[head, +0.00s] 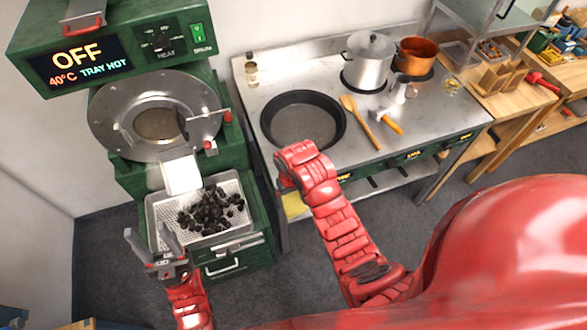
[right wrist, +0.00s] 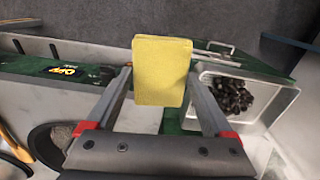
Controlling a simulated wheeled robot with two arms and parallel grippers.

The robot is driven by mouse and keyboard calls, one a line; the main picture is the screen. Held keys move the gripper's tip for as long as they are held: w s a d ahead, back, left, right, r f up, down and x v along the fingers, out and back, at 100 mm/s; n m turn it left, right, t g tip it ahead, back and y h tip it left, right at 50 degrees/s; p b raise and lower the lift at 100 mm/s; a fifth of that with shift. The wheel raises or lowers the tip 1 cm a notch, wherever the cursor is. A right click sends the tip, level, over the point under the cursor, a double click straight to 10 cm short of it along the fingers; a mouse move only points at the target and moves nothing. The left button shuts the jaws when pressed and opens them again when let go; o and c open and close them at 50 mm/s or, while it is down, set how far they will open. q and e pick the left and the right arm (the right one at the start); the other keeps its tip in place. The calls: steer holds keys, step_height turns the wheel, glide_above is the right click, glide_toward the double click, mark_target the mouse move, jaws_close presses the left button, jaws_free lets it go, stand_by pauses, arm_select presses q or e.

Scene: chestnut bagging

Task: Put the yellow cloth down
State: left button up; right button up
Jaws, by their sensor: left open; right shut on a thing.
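The yellow cloth (right wrist: 162,70) is a flat rectangle, held up between the two fingers of my right gripper (right wrist: 161,84) in the right wrist view. In the head view, part of the cloth (head: 294,205) shows below my right wrist, in front of the stove counter's front edge. My right gripper's fingers are mostly hidden there by the arm. My left gripper (head: 152,246) is open and empty, over the near left corner of the roaster's tray.
The perforated metal tray (head: 240,217) holds dark chestnuts below the green roaster (head: 120,160), whose display reads OFF, 40°C, TRAY HOT. The steel counter (head: 262,82) carries a black pan (head: 303,120), wooden spoon (head: 360,122), steel pot (head: 368,62) and copper pot (head: 415,56).

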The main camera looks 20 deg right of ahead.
steer(key=w+d+b, duration=0.1)
steer(key=w+b, duration=0.2)
steer(key=w, duration=0.1)
steer(key=w+d+f+b, duration=0.1)
steer(key=w+b, duration=0.3)
steer(key=w+d+f+b, duration=0.1)
steer(key=w+d+b, duration=0.1)
steer(key=w+b, duration=0.1)
steer(key=shift+w+b, duration=0.4)
steer(key=shift+b, duration=0.15)
steer(key=shift+w+d+r+p, duration=0.2)
steer(key=shift+w+r+p, duration=0.1)
steer(key=shift+r+p, duration=0.2)
steer(key=shift+w+d+p, duration=0.35)
steer(key=shift+w+p, duration=0.1)
steer(key=shift+w, duration=0.45)
step_height(320, 180, down, 2)
steer(key=shift+f+p, duration=0.2)
steer(key=shift+p, duration=0.6)
steer(key=shift+f, duration=0.55)
